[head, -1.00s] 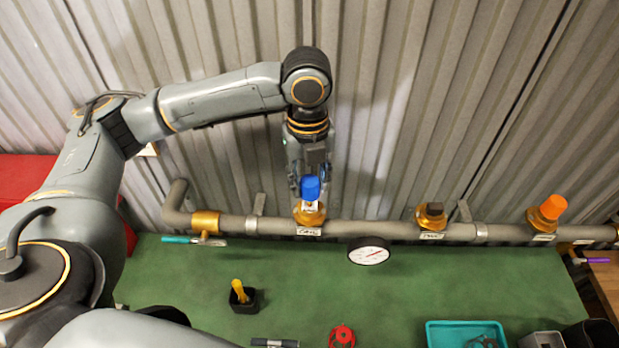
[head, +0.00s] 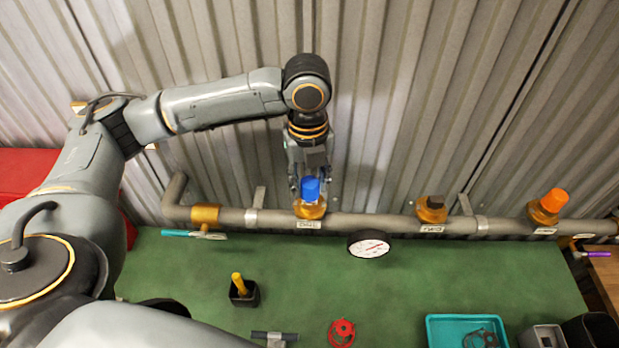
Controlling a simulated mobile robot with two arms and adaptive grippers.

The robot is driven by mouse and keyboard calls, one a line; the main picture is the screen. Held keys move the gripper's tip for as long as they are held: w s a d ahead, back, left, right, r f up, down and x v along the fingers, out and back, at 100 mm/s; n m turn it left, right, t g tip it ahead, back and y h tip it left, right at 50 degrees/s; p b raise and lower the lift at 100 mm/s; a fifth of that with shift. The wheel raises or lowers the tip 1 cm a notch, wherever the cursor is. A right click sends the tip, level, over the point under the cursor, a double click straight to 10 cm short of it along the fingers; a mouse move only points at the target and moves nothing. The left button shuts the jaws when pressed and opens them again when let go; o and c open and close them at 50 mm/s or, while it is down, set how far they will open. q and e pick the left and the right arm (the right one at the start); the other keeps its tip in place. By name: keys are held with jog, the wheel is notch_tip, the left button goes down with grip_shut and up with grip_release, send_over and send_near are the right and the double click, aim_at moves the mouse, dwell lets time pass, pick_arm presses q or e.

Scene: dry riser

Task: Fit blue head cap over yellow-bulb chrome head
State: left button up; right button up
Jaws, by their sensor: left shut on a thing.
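The blue head cap (head: 310,188) is between the fingers of my left gripper (head: 310,183), which is shut on it. No yellow bulb or chrome head shows; whatever is under the cap is hidden. My right gripper is not in view.
The pipe (head: 375,225) runs along a corrugated wall, with a dark-topped fitting (head: 431,209) and an orange-capped one (head: 548,206). A gauge (head: 369,244) hangs in front. The green bench (head: 400,285) holds a black cup (head: 244,294), a red part (head: 342,333) and a teal tray (head: 432,333).

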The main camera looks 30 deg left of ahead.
pick_arm(q)
jog(key=shift+f, duration=0.55)
jog(key=o, duration=0.8)
notch_tip(320, 180, up, 12)
dwell(0.5)
